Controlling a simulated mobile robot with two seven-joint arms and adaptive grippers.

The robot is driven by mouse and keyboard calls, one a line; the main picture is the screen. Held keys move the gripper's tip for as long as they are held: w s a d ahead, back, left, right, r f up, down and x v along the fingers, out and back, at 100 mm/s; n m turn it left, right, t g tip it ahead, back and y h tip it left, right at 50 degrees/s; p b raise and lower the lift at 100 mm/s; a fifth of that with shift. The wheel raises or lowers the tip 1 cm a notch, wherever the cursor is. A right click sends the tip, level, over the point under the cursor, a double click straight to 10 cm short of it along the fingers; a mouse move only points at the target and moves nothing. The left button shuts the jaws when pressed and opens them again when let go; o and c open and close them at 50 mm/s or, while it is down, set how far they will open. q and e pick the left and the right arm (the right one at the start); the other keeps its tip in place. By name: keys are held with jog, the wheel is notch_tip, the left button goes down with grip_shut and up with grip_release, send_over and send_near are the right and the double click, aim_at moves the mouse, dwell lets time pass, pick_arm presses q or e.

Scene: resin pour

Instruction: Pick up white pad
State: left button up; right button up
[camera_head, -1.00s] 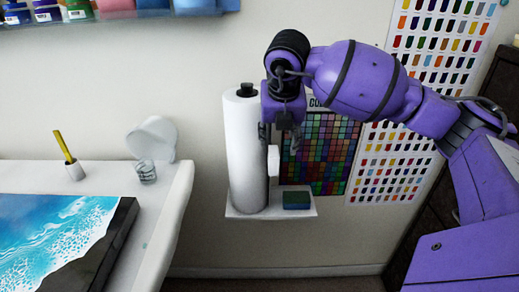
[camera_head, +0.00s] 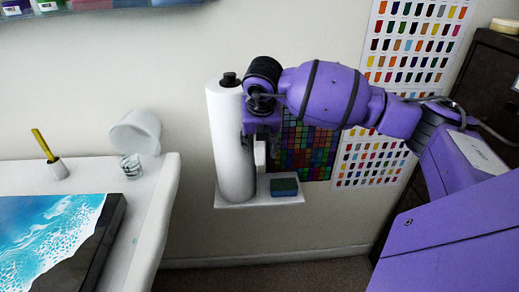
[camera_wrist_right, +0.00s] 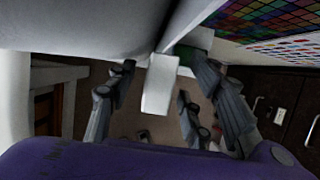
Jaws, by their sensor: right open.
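The white pad (camera_head: 260,155) stands upright on the small white wall shelf, just right of the tall white roll (camera_head: 230,140). My right gripper (camera_head: 262,132) is above the pad and hides its upper part. The right wrist view shows the pad (camera_wrist_right: 160,85) between the spread fingers of my right gripper (camera_wrist_right: 165,105). The gripper is open and holds nothing. I cannot tell whether a finger touches the pad. My left gripper is in neither view.
A green and blue sponge (camera_head: 284,187) lies on the shelf (camera_head: 232,203), right of the pad. Color charts (camera_head: 375,160) hang on the wall behind my right arm. A white table (camera_head: 160,200) with a blue resin panel (camera_head: 45,235) stands at the left.

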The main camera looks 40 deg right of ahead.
jog(key=c, duration=0.9)
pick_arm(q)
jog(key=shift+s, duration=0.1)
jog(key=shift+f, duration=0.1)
pick_arm(e)
jog(key=shift+r, duration=0.15)
jog(key=shift+w+r, duration=0.1)
jog(key=shift+r, duration=0.15)
notch_tip(320, 180, up, 2)
jog(key=shift+r, duration=0.1)
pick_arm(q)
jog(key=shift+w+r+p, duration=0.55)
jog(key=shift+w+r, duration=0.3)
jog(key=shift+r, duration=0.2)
pick_arm(e)
jog(key=s+a+r, duration=0.5)
jog(key=s, duration=0.3)
jog(key=s+a+r, duration=0.6)
jog(key=s, duration=0.2)
jog(key=shift+s+r, duration=0.3)
jog(key=shift+s, duration=0.1)
